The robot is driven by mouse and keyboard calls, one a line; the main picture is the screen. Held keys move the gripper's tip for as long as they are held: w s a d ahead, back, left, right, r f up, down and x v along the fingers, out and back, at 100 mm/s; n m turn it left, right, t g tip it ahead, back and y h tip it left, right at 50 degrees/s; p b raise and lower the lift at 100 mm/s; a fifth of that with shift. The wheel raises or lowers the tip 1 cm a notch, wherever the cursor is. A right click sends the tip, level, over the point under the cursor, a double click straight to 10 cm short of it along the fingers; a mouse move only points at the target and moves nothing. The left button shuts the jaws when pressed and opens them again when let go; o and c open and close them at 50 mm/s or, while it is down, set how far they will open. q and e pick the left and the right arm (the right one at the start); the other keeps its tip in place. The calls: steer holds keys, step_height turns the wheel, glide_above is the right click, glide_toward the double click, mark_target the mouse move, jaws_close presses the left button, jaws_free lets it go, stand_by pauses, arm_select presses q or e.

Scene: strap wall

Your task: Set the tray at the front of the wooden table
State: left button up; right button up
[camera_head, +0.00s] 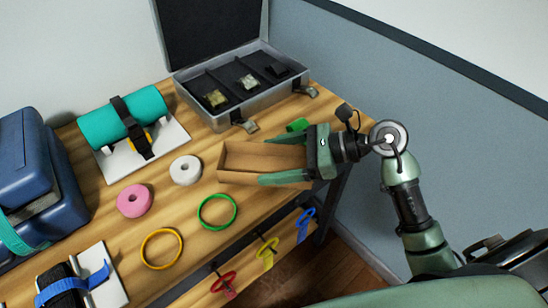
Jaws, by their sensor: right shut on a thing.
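The tray (238,161) is a shallow, open brown box at the right part of the wooden table (190,220). It looks empty. My right gripper (276,153) comes in from the right and is shut on the tray, one green finger along its front side and the other at its back side. I cannot tell whether the tray rests on the table or is held just above it. My left gripper is not in view.
An open grey case (238,108) stands behind the tray. White (186,170) and pink (134,201) rolls, green (217,196) and yellow (161,232) rings lie nearby. A strapped teal roll (100,128) and blue case (25,170) are left. Coloured loops (267,258) hang at the front edge.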

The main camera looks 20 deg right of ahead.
steer(key=shift+s+d+f+b, duration=0.1)
steer(key=shift+d+f+b, duration=0.1)
steer(key=shift+f+b, duration=0.25)
steer(key=shift+s+d+f+b, duration=0.1)
steer(key=shift+d+f+b, duration=0.05)
steer(key=shift+f+b, duration=0.25)
steer(key=o, duration=1.5)
steer(key=shift+d, duration=0.1)
